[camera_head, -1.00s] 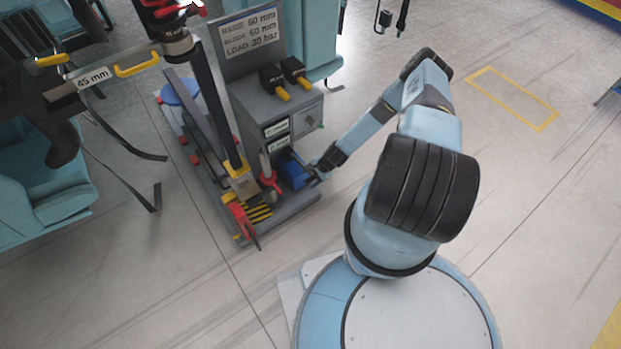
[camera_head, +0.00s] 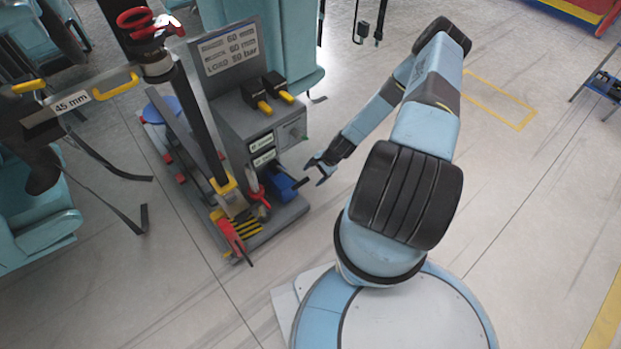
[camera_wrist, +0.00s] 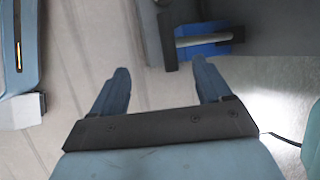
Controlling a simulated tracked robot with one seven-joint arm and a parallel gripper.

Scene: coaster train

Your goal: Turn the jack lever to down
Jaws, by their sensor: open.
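A blue block (camera_head: 284,186) with a short dark handle (camera_head: 301,183) sits low on the front of the grey jack stand; I take this to be the jack lever, though no label confirms it. In the wrist view the blue block (camera_wrist: 205,46) carries a pale bar (camera_wrist: 204,40) and a dark upright plate (camera_wrist: 167,42). My gripper (camera_head: 314,173) is open and empty, just right of the handle with a small gap. In the wrist view my two fingers (camera_wrist: 164,78) point toward the block, the right finger lying just below it.
The grey stand (camera_head: 240,125) has two black-and-yellow levers (camera_head: 272,93) on top. A red-handled part (camera_head: 256,192) stands left of the blue block, and a red piece (camera_head: 231,237) is at the base corner. Teal seats (camera_head: 35,195) are left.

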